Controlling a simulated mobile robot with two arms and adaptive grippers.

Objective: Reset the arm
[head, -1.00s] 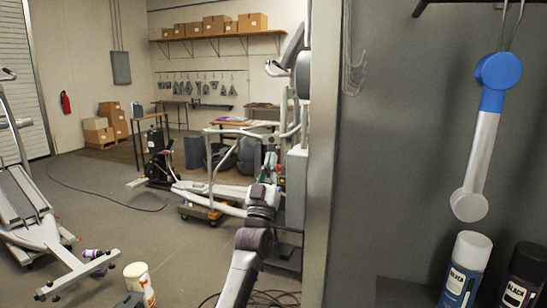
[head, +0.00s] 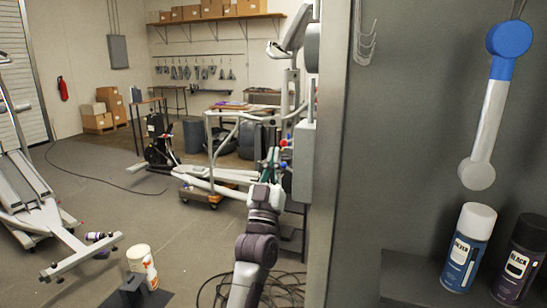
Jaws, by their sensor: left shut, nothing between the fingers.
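My left arm rises from the bottom middle of the head view. My left gripper (head: 270,166) is at its far end, small and dark against the exercise machine behind. It is shut and empty. The arm is just left of the grey upright panel edge, over the floor side. My right gripper is not in view.
A grey panel (head: 400,130) fills the right side. An elliptical machine (head: 225,175) stands behind my arm. A white tub (head: 142,262) is at lower left.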

